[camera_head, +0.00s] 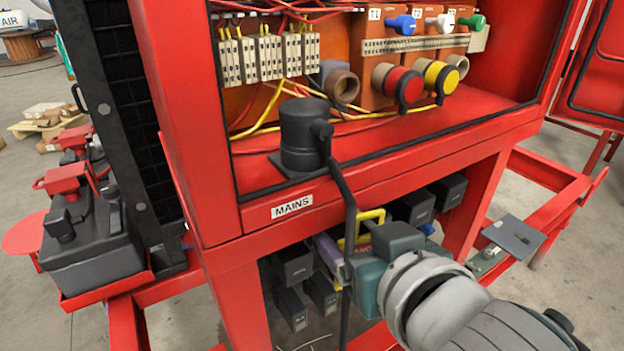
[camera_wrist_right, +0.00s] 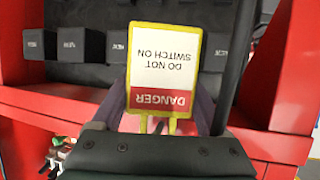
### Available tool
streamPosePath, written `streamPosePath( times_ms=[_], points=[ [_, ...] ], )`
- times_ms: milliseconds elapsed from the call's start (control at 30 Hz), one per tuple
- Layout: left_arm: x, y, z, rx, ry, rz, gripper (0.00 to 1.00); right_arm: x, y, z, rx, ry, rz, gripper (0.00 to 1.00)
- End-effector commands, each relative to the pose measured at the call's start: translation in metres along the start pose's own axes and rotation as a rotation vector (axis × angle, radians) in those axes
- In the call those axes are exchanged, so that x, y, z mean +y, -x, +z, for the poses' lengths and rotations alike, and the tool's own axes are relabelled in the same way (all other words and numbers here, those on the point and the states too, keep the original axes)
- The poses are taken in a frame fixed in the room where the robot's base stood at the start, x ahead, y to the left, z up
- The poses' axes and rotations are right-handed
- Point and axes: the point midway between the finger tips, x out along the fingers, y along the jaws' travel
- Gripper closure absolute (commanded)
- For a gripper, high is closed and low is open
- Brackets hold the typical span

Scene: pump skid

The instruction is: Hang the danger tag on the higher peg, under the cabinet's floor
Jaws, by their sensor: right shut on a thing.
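The danger tag (camera_wrist_right: 167,65) is a white and red plate with a yellow frame. Its lettering is upside down in the right wrist view. In the head view only parts of its yellow frame (camera_head: 372,216) show. My right gripper (camera_head: 343,256) is shut on the tag, with its purple fingers on either side of it. It is below the front edge of the red cabinet (camera_head: 400,180), near the underside of its floor. I cannot make out either peg. My left gripper is not in view.
Several dark labelled blocks (camera_head: 294,263) sit under the cabinet. Red frame legs (camera_head: 236,300) stand either side of the space.

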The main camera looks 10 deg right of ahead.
Motion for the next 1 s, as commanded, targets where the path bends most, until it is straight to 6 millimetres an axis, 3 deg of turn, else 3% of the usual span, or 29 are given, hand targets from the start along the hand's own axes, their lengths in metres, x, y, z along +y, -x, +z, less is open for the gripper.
streamPosePath(
  times_ms=[300,333,500,800,1000],
  points=[
    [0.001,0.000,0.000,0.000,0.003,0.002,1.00,0.000,0.000,0.000,0.001,0.000,0.000,0.79],
    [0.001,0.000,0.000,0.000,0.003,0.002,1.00,0.000,0.000,0.000,0.001,0.000,0.000,0.20],
    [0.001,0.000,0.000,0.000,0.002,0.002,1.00,0.000,0.000,0.000,0.000,0.000,0.000,0.01],
    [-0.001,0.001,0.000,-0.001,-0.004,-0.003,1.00,0.000,0.003,0.000,-0.001,0.000,0.000,0.00],
    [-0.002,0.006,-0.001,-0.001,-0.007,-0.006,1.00,0.000,0.032,0.000,-0.003,-0.001,0.000,0.00]
  ],
)
